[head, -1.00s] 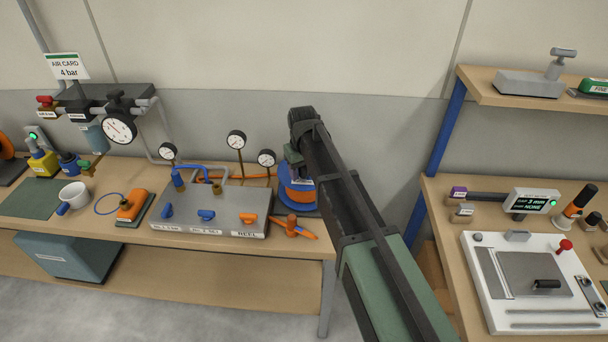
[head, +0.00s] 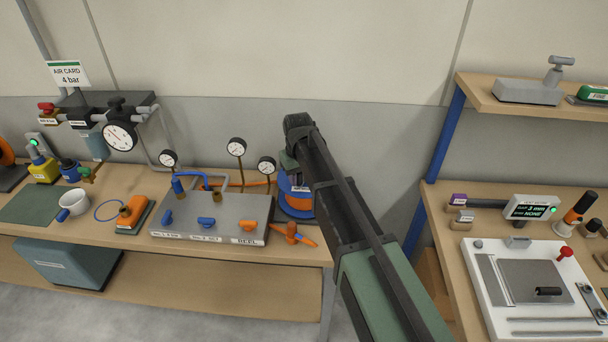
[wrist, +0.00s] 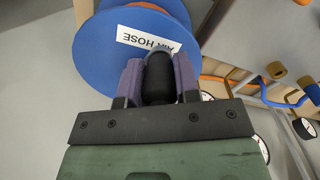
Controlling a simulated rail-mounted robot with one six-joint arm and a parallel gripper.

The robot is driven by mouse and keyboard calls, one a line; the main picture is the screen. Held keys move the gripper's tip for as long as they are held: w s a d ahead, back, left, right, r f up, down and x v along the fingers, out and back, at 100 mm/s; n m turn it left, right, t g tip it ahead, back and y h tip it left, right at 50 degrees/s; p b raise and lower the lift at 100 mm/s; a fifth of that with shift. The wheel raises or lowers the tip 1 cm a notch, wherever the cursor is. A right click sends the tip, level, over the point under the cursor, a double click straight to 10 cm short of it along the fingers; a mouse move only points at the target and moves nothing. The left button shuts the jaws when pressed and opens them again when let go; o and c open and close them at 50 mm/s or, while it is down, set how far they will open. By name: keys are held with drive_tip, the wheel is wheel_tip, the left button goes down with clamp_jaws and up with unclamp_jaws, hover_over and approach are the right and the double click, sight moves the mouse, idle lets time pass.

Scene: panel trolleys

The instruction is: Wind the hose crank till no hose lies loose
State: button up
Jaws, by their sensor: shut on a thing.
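The hose reel has a blue disc (wrist: 110,35) with a white AIR HOSE label, seen close up in the wrist view. In the head view the reel (head: 297,205) stands at the bench's right end, partly hidden by my arm. My gripper (wrist: 158,78) is shut on the black crank knob (wrist: 160,75), its purple fingers on either side. In the head view my gripper (head: 289,165) is at the reel, and the knob is hidden there. Orange hose (head: 252,183) runs behind the grey valve block toward the reel; how much lies loose cannot be told.
The grey valve block (head: 212,212) with its levers and gauges stands left of the reel. An orange-handled valve (head: 292,234) lies in front of the reel. A blue shelf post (head: 440,145) and second bench (head: 445,215) are on the right.

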drive_tip(key=shift+w+a, duration=0.25)
drive_tip(key=shift+a, duration=0.25)
drive_tip(key=shift+w+a, duration=0.4)
drive_tip(key=shift+a, duration=0.1)
drive_tip(key=shift+w, duration=0.1)
drive_tip(key=shift+w+a, duration=0.35)
drive_tip(key=shift+w, duration=0.05)
